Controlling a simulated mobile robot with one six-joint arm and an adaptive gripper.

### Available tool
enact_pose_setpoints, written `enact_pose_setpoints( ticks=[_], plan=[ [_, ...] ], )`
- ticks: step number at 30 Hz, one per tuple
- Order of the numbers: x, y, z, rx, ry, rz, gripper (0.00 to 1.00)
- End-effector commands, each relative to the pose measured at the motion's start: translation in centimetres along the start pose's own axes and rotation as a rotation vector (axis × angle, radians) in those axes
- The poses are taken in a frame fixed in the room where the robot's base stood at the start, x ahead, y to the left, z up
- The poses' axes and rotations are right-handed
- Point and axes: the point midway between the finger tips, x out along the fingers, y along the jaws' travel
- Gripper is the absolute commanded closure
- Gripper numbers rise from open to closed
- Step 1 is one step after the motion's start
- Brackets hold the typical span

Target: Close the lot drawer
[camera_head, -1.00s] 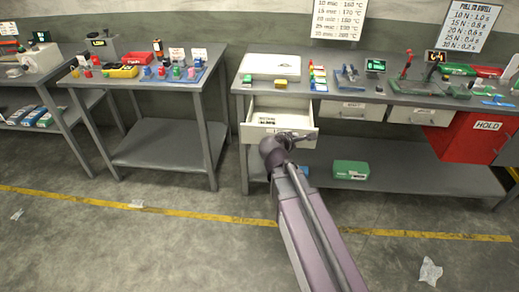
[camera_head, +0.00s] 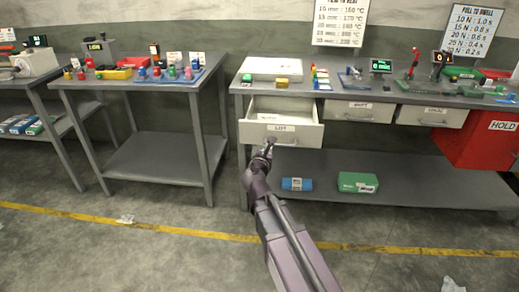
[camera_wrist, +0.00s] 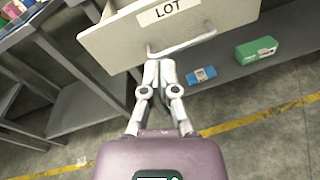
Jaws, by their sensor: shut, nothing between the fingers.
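The lot drawer (camera_head: 281,131) is a pale drawer under the left end of the right workbench. It stands pulled out, and its inside shows from above in the head view. In the wrist view its front (camera_wrist: 170,25) carries a LOT label and a metal bar handle (camera_wrist: 183,45). My gripper (camera_wrist: 158,66) is shut and empty, its fingertips at the left part of the handle, close under the drawer front. I cannot tell whether they touch it. In the head view my gripper (camera_head: 268,146) is at the drawer front's lower left, partly hidden by my wrist.
Two more drawers, one labelled SHIFT (camera_head: 361,110), sit closed to the right, beside a red HOLD bin (camera_head: 480,140). A blue box (camera_head: 297,184) and a green box (camera_head: 357,182) lie on the lower shelf. Another bench (camera_head: 150,90) stands left, with a gap between.

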Motion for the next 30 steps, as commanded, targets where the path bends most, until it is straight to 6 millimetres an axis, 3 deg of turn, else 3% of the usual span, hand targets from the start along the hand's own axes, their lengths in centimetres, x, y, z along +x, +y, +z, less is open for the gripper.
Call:
enact_pose_setpoints(
  ticks=[1, 3, 12, 30],
  plan=[
    [0.1, 0.2, -1.8, -0.038, -0.007, 0.022, 1.0],
    [0.1, 0.7, -2.9, -0.093, -0.019, 0.049, 1.0],
    [0.0, 2.5, -6.0, -0.265, -0.06, 0.135, 1.0],
    [0.1, 2.9, -6.1, -0.295, -0.068, 0.148, 1.0]
  ],
)
